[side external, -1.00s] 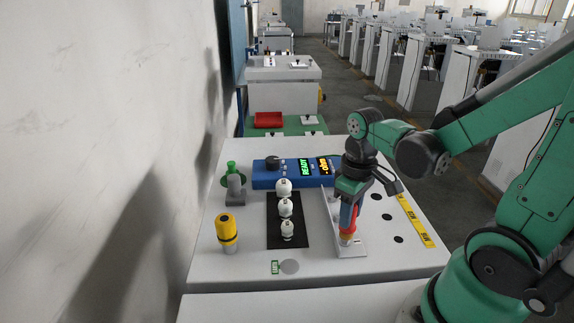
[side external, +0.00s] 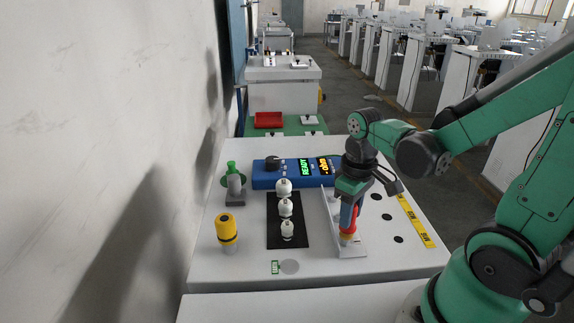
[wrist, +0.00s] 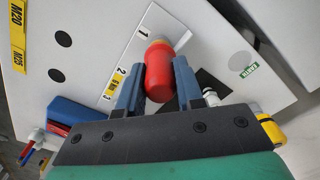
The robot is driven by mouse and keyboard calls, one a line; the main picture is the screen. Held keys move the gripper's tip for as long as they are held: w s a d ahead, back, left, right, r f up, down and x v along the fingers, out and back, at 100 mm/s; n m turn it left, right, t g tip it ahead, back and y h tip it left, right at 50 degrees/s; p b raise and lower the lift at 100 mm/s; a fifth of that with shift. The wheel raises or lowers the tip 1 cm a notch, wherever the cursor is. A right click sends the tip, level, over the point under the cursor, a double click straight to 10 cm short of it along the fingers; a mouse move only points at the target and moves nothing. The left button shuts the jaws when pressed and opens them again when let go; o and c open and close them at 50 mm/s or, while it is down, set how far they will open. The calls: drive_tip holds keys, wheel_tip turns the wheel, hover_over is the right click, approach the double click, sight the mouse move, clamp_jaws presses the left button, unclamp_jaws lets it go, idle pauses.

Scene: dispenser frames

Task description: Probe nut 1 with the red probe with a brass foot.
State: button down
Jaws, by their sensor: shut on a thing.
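My gripper (wrist: 158,66) is shut on the red probe (wrist: 161,80), with a blue finger on each side. In the side view my gripper (side external: 349,208) points down and holds the red probe (side external: 354,218) roughly upright. Its brass foot (side external: 346,239) is low over the near end of the white rail (side external: 352,252); I cannot tell whether it touches. In the wrist view the brass foot (wrist: 160,41) is mostly behind the red body, beside the label 1 on the rail (wrist: 128,45). Nut 1 cannot be made out there.
Three white knobbed pieces (side external: 285,208) stand in a row on a black mat (side external: 272,238). A yellow-topped post (side external: 227,228) and a green-topped fixture (side external: 235,182) stand left. A blue box (side external: 268,180) with lit displays is behind. Dark holes and a yellow strip (side external: 415,222) lie right.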

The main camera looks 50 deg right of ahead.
drive_tip(key=shift+f, duration=0.3)
idle(0.9)
drive_tip(key=shift+r, duration=0.1)
drive_tip(key=shift+r, duration=2.95)
drive_tip(key=w+a+r, duration=0.3)
drive_tip(key=w, duration=0.3)
drive_tip(key=w+a+r, duration=0.3)
drive_tip(key=w, duration=0.3)
drive_tip(key=d+r, duration=0.3)
drive_tip(key=d, duration=2.2)
drive_tip(key=shift+w+d, duration=0.15)
drive_tip(key=shift+w, duration=0.2)
